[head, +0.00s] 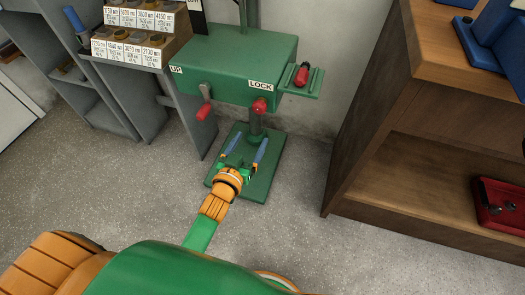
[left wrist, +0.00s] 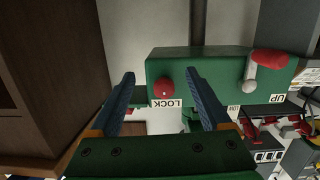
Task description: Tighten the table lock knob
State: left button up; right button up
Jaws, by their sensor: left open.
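The table lock knob (head: 260,106) is a round red knob on the front of a green machine housing (head: 235,58), below the LOCK label. In the left wrist view the knob (left wrist: 165,85) appears between my two blue fingers, near the tips, with the LOCK label beside it upside down. My left gripper (head: 248,142) is open and empty. In the head view it is in front of and lower than the knob, over the green base plate. The fingers do not visibly touch the knob; the exact gap cannot be told. My right gripper is not in view.
A crank with a red grip (head: 204,110) hangs left of the knob by the UP label. A side tray (head: 316,86) holds a red item at the right. A grey rack with labelled bins (head: 128,50) stands left, a wooden cabinet (head: 400,120) right. The front floor is open.

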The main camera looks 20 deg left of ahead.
aim_at(258, 112)
pick_arm(q)
jog(key=shift+t, duration=0.9)
jog(key=w+r, duration=0.1)
jog(key=w, duration=0.1)
jog(key=w+r+b, duration=0.1)
jog(key=w, duration=0.1)
jog(key=w+r, duration=0.2)
jog(key=w, duration=0.1)
jog(key=shift+w, duration=0.35)
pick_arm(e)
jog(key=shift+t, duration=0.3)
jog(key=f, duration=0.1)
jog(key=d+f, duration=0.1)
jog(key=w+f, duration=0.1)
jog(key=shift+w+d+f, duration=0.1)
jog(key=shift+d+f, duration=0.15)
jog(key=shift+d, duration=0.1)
pick_arm(q)
grip_shut()
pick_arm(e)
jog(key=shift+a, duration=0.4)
